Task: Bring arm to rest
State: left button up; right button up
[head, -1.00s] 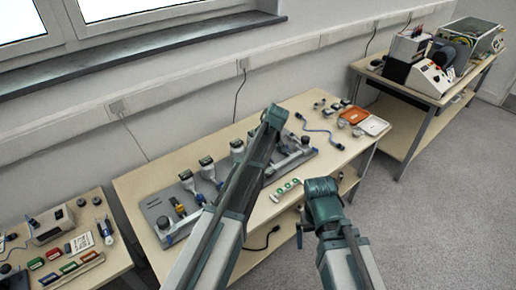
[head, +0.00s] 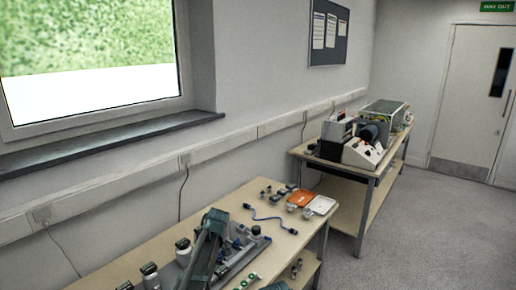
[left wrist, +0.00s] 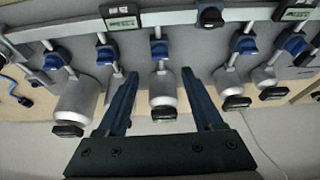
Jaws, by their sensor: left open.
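My left arm (head: 203,256) rises at the bottom of the head view, in front of the grey fixture board on the bench. Its fingertips cannot be made out there. In the left wrist view my left gripper (left wrist: 160,74) is open, its two dark fingers apart with nothing held between them. Beyond the fingers is a row of silver cylinders (left wrist: 163,91) with blue clamps and small displays on a grey rail (left wrist: 180,16). One cylinder shows in the gap between the fingers; I cannot tell how far off it is. My right gripper is out of view.
The bench (head: 225,205) also holds a blue cable (head: 268,219), an orange tray (head: 301,198), a white tray (head: 321,205) and green-marked pieces (head: 246,282). A second bench (head: 340,167) with instruments stands behind to the right. The floor (head: 430,235) at the right is clear.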

pick_arm(q)
jog(key=b+x, duration=0.6)
jog(key=x, duration=0.1)
jog(key=shift+w+a+f, duration=0.1)
jog(key=shift+w+f, duration=0.05)
jog(key=shift+f, duration=0.05)
jog(key=shift+r, duration=0.15)
jog(key=p+v, duration=1.3)
jog(key=b+x, duration=1.3)
jog(key=x, duration=0.1)
jog(key=shift+b, duration=0.3)
jog(key=shift+r+m, duration=0.1)
jog(key=shift+m, duration=0.2)
jog(key=shift+s+r+m+t+h, duration=0.1)
jog(key=shift+s+m+t+h, duration=0.25)
jog(key=shift+m, duration=0.55)
jog(key=m+t+h, duration=0.1)
jog(key=m, duration=0.3)
jog(key=shift+w, duration=0.1)
jog(key=shift+a+m+h, duration=0.1)
jog(key=shift+m+h, duration=0.75)
jog(key=shift+m, duration=1.05)
